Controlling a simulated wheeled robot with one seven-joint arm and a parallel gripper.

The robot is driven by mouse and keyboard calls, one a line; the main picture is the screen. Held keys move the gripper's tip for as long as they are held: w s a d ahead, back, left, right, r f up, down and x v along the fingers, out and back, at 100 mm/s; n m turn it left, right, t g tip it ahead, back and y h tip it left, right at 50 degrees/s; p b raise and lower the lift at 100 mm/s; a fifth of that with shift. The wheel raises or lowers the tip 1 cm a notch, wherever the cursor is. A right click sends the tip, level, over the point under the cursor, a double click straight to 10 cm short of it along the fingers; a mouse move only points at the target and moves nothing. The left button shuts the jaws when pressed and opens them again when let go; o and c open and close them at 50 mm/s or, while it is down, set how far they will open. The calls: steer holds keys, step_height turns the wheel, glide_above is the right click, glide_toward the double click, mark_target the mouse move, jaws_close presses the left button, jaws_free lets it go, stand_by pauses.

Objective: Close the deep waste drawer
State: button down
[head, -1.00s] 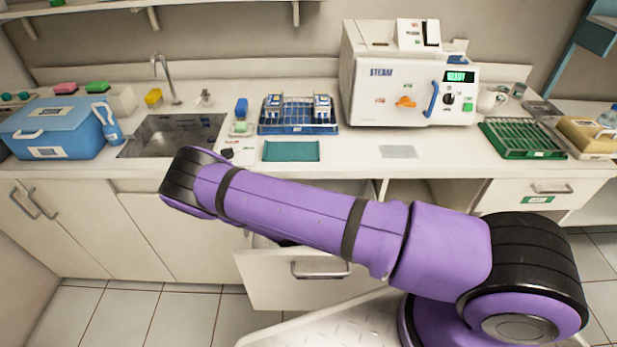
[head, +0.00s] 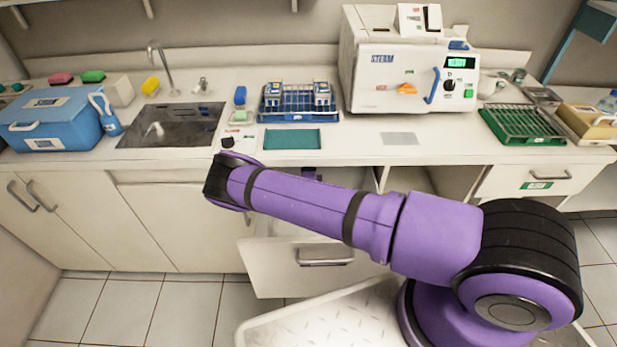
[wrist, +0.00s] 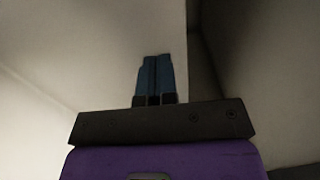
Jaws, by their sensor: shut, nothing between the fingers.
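The deep waste drawer (head: 270,275) is the pale drawer under the counter in the lower middle of the head view. It stands open, its front well out from the cabinet, with a grey bar handle (head: 326,262). My arm crosses above it and hides most of its inside. My gripper is hidden behind my arm in the head view. In the wrist view my gripper (wrist: 154,75) has its dark blue fingers together and empty, in front of a pale panel. I cannot tell whether the fingertips touch that panel or which part it is.
The counter above holds a sink (head: 175,128), a blue cooler box (head: 50,125), a teal mat (head: 292,139) and a steam sterilizer (head: 400,80). Another drawer (head: 530,180) at the right is shut. An open cabinet bay lies right of the waste drawer.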

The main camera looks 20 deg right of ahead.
steer(key=shift+x, duration=1.05)
steer(key=x, duration=0.4)
steer(key=shift+w, duration=0.25)
